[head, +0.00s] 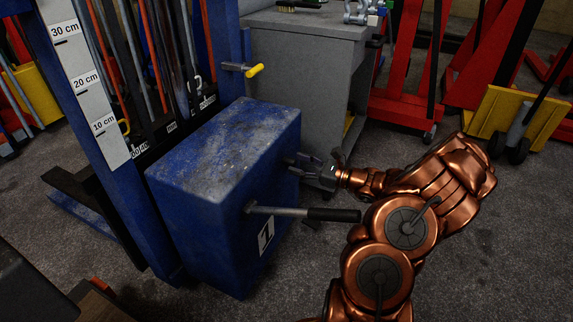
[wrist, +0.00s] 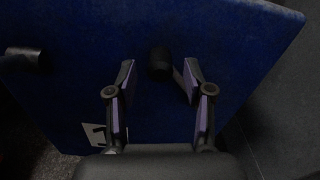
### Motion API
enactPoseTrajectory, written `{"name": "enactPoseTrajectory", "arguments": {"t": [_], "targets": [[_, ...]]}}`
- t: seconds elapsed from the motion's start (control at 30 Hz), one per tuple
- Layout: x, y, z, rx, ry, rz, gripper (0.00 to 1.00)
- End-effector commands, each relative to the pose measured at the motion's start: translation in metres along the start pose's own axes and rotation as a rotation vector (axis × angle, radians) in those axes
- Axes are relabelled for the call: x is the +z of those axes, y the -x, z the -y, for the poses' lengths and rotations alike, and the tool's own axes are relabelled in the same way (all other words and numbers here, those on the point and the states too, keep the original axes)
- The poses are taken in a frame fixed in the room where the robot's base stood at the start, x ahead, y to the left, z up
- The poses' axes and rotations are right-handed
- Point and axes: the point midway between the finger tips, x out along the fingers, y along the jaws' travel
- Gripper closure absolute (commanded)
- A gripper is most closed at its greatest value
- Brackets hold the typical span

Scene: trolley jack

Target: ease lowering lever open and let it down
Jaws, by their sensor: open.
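My gripper (head: 300,166) is open at the right face of the blue box (head: 222,150), seen in the head view. In the wrist view its two purple-padded fingers (wrist: 158,84) stand apart, with a short dark knob (wrist: 160,61) on the blue face between and just beyond their tips. I cannot tell if they touch it. A metal lever with a black grip (head: 334,215) sticks out of the same face, nearer the camera. A black grip also shows at the left in the wrist view (wrist: 22,60). A yellow-handled lever (head: 254,70) is on the blue mast. Which one is the lowering lever is not marked.
A height scale (head: 86,78) marked 10 to 30 cm runs along the mast. A grey cabinet (head: 300,60) stands behind the box. Red stands (head: 405,75) and a yellow plate (head: 510,118) are at the back right. Bare floor (head: 480,250) lies at the right.

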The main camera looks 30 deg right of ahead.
Motion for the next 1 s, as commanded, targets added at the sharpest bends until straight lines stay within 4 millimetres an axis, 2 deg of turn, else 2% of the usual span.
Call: {"name": "enactPoseTrajectory", "arguments": {"t": [0.1, 0.3, 0.7, 1.0], "targets": [[-0.002, -0.019, -0.002, 0.004, 0.001, 0.001, 0.48], [-0.001, -0.039, -0.001, 0.002, 0.001, 0.001, 0.48], [0.0, -0.045, 0.0, 0.001, 0.001, 0.0, 0.49], [0.0, -0.045, -0.001, 0.001, 0.001, 0.0, 0.81]]}}
